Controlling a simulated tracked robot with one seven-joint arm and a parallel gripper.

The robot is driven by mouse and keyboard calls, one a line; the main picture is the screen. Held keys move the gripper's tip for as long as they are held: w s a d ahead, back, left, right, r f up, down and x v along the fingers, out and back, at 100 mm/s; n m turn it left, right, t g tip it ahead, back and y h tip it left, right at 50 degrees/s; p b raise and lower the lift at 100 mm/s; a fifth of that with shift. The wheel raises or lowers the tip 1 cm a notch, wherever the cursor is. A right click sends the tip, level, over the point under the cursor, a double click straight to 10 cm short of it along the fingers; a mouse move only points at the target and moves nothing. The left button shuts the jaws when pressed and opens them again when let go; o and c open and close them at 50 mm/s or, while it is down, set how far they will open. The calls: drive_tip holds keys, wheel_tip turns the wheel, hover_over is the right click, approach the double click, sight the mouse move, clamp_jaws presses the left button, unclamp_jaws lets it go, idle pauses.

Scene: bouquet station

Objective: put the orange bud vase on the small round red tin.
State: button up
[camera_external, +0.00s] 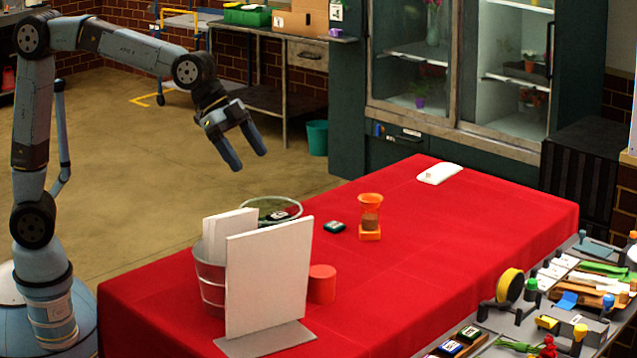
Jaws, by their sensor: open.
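An orange flared object (370,201) stands upright on the red-covered table, right of its middle. It has a brownish middle and an orange foot, and I take it for the orange bud vase. A small round red tin (322,284) stands nearer the camera, to the left of the vase and apart from it. The white board partly hides the tin's left side; its visible top is bare. My gripper (250,161) is open and empty, raised in the air beyond the table's far left side, well away from both.
A white upright board (268,281) on a grey foot stands beside the tin, with a metal bucket (208,282) behind it. The table's right half (450,240) is mostly clear.

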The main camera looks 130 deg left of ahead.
drive_tip(key=s+a+f+n+t+y, duration=0.1)
drive_tip(key=s+a+n+t, duration=0.15)
drive_tip(key=a, duration=1.45)
drive_tip(key=s+a+f+n+t+y, duration=0.1)
drive_tip(key=s+a, duration=0.2)
drive_tip(key=a, duration=1.4)
approach(377, 215)
drive_tip(key=shift+g, duration=0.25)
drive_tip(key=x, duration=0.9)
drive_tip(key=shift+a+f, duration=0.35)
drive_tip(key=shift+a, duration=0.15)
drive_tip(key=shift+r, duration=0.1)
clamp_jaws()
